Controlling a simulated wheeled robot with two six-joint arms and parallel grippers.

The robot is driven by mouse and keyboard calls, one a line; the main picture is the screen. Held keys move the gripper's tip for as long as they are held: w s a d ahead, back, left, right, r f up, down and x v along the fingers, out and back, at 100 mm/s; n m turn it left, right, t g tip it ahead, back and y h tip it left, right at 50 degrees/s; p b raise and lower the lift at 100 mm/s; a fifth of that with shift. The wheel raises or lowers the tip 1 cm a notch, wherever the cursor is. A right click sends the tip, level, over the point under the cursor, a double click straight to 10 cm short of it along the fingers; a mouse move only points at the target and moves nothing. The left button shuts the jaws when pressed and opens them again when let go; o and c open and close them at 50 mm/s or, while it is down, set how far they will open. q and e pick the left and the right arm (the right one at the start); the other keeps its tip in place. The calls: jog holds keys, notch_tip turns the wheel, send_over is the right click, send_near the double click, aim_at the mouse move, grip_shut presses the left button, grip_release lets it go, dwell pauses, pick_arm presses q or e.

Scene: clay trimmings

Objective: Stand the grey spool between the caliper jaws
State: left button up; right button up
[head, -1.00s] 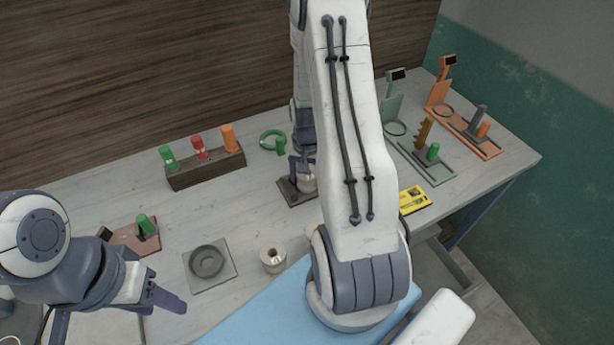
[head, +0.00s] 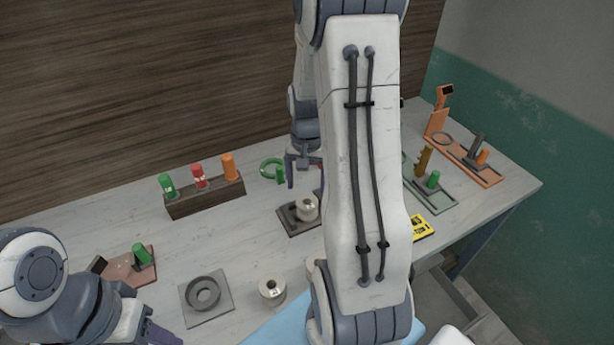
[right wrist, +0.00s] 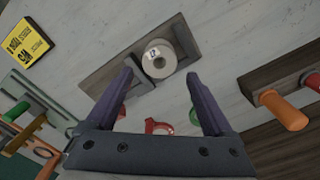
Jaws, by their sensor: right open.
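The grey spool (head: 306,209) stands upright on the dark base of the caliper (head: 288,222), clear of any gripper. In the right wrist view the spool (right wrist: 159,58), with a small label on top, sits between the two jaw blocks of the caliper (right wrist: 100,78). I cannot tell if both jaws touch it. My right gripper (head: 303,170) is above and behind the spool, open and empty; its fingers (right wrist: 160,95) are spread in the wrist view. My left gripper (head: 163,336) is at the bottom left, partly cut off, and its opening is unclear.
Another spool (head: 272,291) stands at the front, beside a grey plate with a dark ring (head: 203,294). A wooden rack (head: 205,198) with green, red and orange pieces stands behind. A green ring (head: 271,169) lies near my right gripper.

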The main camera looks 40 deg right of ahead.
jog(key=s+a+r+n, duration=0.2)
jog(key=a+r+n, duration=0.25)
jog(key=a, duration=0.65)
jog(key=s+a+r+n, duration=0.1)
jog(key=a+r+n, duration=0.3)
jog(key=a, duration=0.6)
jog(key=s+a+r+n+y, duration=0.1)
jog(key=s+a+n, duration=0.8)
jog(key=s, duration=0.4)
jog(key=shift+s+a, duration=0.2)
jog(key=shift+a, duration=0.2)
